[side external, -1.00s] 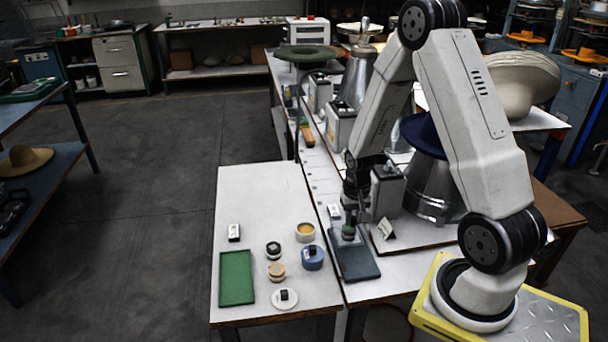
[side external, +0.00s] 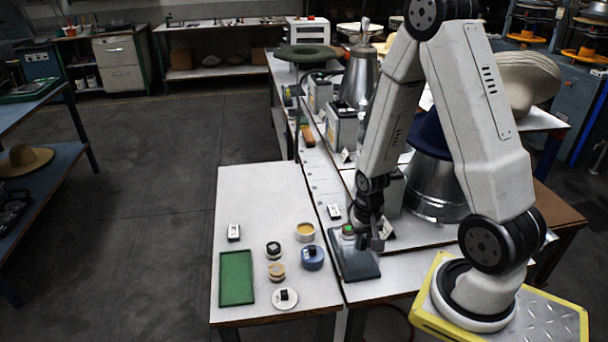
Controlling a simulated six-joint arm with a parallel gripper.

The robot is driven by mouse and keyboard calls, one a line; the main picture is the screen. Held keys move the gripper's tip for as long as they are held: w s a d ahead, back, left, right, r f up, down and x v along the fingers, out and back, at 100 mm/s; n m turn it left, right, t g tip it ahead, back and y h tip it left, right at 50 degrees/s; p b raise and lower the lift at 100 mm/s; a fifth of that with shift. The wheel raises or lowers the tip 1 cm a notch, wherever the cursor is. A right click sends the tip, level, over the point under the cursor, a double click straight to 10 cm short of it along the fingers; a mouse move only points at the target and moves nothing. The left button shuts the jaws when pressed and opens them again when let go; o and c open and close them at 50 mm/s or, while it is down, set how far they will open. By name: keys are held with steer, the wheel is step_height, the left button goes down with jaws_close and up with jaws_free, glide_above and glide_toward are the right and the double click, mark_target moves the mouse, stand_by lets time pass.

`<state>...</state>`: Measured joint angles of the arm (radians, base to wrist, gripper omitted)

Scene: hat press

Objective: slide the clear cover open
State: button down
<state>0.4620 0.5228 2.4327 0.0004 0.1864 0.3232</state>
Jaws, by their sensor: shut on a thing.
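A dark grey panel (side external: 358,266) lies at the right edge of the white table, with a green button (side external: 348,230) at its far end. My gripper (side external: 376,242) is low over the panel, just right of the green button and close to the panel's right side. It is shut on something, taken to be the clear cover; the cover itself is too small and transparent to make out. The fingertips and their contact are also hard to see at this size.
A green tray (side external: 237,278), a blue round tin (side external: 312,258), a white dish (side external: 285,298) and several small pots stand on the table to the left. A metal hat form with a blue hat (side external: 430,138) stands close behind my arm on the right.

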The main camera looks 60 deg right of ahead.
steer(key=c, duration=0.6)
jaws_free()
steer(key=shift+o, duration=0.2)
steer(key=shift+r, duration=0.25)
steer(key=shift+r, duration=3.65)
steer(key=shift+w, duration=0.1)
steer(key=w+a+r+n+t, duration=0.1)
steer(key=a+r+n, duration=0.1)
steer(key=a+n, duration=0.2)
steer(key=w+a+r+n+t, duration=0.1)
steer(key=w+a+r+n, duration=0.1)
steer(key=a+n, duration=0.3)
steer(key=shift+w+a+r+t, duration=0.2)
steer(key=shift+a+r+t, duration=0.1)
steer(key=shift+a, duration=1.3)
